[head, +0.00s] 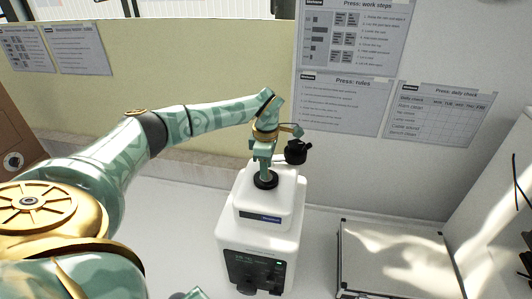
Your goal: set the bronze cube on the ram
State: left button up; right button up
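The white tester (262,225) stands in the middle of the view, with a dark front panel and a small green light. A round black disc (266,181), seemingly the ram, sits on its top. My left gripper (264,172) points down just over this disc, its tips at or close to it. The fingers are too small to tell whether they are open or shut. I cannot make out the bronze cube; it may be hidden by the gripper.
A black rounded part (297,152) sticks out right beside my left gripper. A flat metal-edged case (390,262) lies to the right of the tester. Press sheets (345,105) hang on the wall behind. The white surface left of the tester is clear.

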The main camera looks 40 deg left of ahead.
pick_arm(q)
notch_tip(320, 180, up, 11)
jog(key=b, duration=0.1)
dwell(0.4)
